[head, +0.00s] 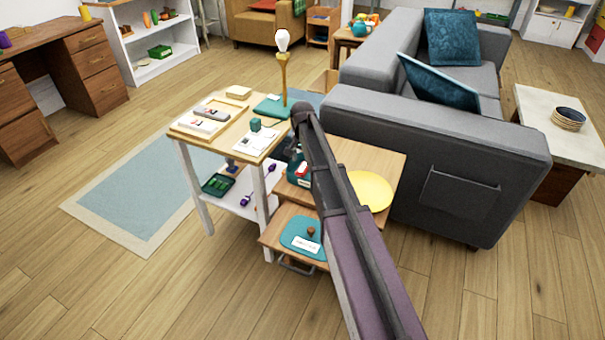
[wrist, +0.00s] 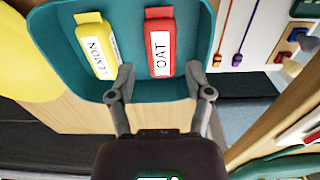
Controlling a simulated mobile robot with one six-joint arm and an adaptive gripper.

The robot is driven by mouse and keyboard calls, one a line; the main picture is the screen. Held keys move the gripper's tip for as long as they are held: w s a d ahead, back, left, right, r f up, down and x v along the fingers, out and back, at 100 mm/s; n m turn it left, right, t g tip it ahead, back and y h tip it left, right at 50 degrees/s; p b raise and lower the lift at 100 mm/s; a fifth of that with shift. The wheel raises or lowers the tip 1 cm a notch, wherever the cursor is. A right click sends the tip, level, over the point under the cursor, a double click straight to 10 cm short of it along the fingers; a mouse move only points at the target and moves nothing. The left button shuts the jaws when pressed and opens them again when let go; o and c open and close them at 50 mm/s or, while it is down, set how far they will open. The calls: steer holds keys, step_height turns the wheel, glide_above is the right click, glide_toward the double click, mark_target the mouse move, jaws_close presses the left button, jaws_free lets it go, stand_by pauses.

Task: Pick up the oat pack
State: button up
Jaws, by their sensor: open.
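The oat pack (wrist: 160,48) is red with a white OAT label, and it lies in a teal tray (wrist: 52,62) in the wrist view. A yellow lemon pack (wrist: 97,42) lies beside it on the left. My gripper (wrist: 159,76) is open and empty, its two fingers spread at the near edge of the tray. The oat pack is ahead of the gap between the fingertips, and I see no contact. In the head view, my arm hides much of the tray and gripper; a little red and white shows beside it.
In the head view, a yellow round plate (head: 371,190) sits right of my arm on the wooden stand. A small table (head: 215,137) with a lamp, boxes and cards stands left. The grey sofa (head: 440,150) is close on the right. Open floor lies in front.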

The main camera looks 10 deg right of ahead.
mark_target(302, 169)
steer(key=shift+f, duration=0.1)
stand_by(0.3)
steer(key=shift+f+b, duration=2.55)
steer(key=shift+b, duration=0.05)
steer(key=shift+c, duration=0.2)
steer(key=c, duration=0.9)
